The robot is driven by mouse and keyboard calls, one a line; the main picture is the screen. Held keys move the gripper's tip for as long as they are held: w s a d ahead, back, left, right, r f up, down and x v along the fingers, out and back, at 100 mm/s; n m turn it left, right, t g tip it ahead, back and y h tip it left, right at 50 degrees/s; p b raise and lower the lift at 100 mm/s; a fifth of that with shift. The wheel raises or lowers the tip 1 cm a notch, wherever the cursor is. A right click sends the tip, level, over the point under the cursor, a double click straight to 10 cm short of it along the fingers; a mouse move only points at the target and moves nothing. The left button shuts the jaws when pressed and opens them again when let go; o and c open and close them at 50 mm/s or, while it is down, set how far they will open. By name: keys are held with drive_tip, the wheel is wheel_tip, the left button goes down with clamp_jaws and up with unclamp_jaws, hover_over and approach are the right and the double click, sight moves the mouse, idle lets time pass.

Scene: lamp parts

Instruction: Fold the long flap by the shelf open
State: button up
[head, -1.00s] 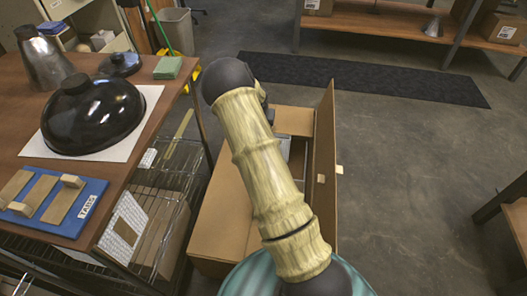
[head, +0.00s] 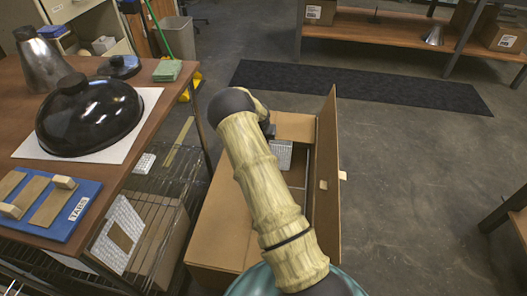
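An open cardboard box (head: 297,126) stands on the floor right of the wooden table. Its right long flap (head: 327,185) stands upright. A broad cardboard panel (head: 222,222) lies on the box's left side, beside the wire shelf (head: 178,180); my arm partly covers it, and I cannot tell whether it is flap or wall. My arm reaches across the box. My gripper (head: 268,131) shows only as a small dark part beyond the wrist, near the far left of the opening. Its fingers are hidden, so its opening and any contact do not show.
A pale gridded object (head: 280,154) shows inside the box. The wooden table (head: 165,100) at left bears a black dome (head: 90,118) and a blue board (head: 75,215). A dark mat (head: 360,88) lies beyond the box.

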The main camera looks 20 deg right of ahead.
drive_tip(key=b+x, duration=0.3)
drive_tip(key=x, duration=0.7)
drive_tip(key=shift+b, duration=0.3)
clamp_jaws()
idle(0.9)
